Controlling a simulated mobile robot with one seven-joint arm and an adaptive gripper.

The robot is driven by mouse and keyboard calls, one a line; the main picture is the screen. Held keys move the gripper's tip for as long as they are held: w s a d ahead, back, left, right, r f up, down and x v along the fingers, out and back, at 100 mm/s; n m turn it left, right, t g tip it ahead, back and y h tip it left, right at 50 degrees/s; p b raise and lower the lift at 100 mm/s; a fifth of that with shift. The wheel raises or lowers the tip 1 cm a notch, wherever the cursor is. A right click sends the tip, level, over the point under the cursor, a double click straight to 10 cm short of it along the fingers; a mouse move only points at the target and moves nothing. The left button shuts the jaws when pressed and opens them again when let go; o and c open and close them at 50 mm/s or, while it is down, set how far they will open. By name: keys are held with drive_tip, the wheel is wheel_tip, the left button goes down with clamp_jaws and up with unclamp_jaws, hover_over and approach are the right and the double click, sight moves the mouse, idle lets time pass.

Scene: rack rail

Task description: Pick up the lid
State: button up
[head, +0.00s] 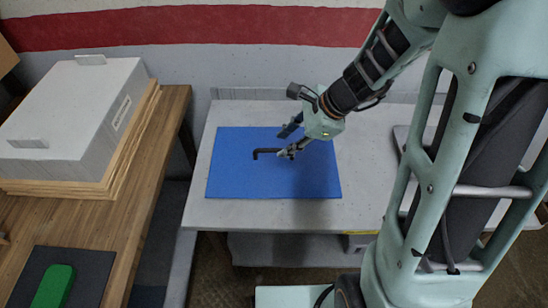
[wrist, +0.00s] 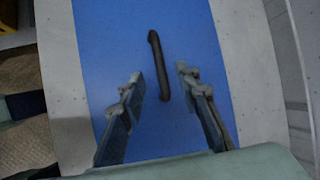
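A large pale grey box-shaped piece (head: 75,105) has a raised tab at its far end and another at its near end. It may be the lid, but I cannot tell for certain. It rests on a wooden stack at the left. My gripper (head: 284,143) is far to its right, over the blue mat (head: 225,180). The rod (head: 266,152) appears to lie on the mat; contact with the fingers is not visible.
The wooden bench (head: 150,180) at the left carries the layered wooden stack (head: 125,150) and a green block (head: 55,287) on a dark pad (head: 92,270). The grey table (head: 205,212) holds the blue mat. A gap separates bench and table. A wall stands behind.

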sight(275, 150)
drive_tip(key=b+x, duration=0.1)
drive_tip(key=x, duration=0.3)
drive_tip(key=shift+a+f, duration=0.2)
drive_tip(key=shift+a, duration=0.05)
clamp_jaws()
